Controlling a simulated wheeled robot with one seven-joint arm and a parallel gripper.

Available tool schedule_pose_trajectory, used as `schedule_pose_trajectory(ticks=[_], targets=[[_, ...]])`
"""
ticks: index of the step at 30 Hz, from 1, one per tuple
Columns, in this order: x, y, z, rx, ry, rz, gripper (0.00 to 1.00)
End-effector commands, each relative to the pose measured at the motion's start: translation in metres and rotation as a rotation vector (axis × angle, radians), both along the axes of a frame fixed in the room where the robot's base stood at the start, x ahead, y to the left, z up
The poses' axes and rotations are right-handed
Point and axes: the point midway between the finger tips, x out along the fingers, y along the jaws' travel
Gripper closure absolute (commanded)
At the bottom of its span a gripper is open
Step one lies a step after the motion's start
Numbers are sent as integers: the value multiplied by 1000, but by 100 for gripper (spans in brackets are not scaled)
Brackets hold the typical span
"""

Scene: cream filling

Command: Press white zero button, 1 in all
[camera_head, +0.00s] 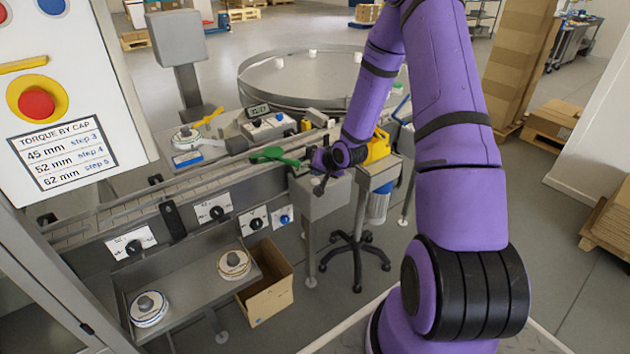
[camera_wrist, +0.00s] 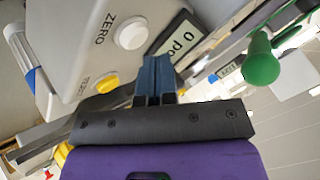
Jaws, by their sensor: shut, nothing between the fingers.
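The white zero button (camera_wrist: 131,33) is a round cap on a pale panel, beside the printed word ZERO, in the wrist view. A yellow button (camera_wrist: 107,82) is lower on the same panel. My gripper (camera_wrist: 155,72) is shut and empty, its blue fingertips below and right of the white button in the picture, apart from it. In the head view my gripper (camera_head: 322,168) is small beside the conveyor; I cannot make out the white button there.
A green-handled thing (camera_wrist: 262,65) is right of my fingers; a green object (camera_head: 275,155) lies near the gripper in the head view. A yellow container (camera_head: 377,147) stands right of my wrist. The conveyor (camera_head: 140,203) runs to the left. A blue-and-white cylinder (camera_wrist: 22,48) edges the panel.

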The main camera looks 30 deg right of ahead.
Motion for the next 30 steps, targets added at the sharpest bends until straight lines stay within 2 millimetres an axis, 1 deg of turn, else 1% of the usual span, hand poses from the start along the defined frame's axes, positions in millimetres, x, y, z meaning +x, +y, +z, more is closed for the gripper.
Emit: schedule_pose_trajectory(ticks=[11,25,30], targets=[[0,0,3,0,-1,-1,100],[0,-1,42,-1,-3,-1,100],[0,-1,50,0,0,-2,100]])
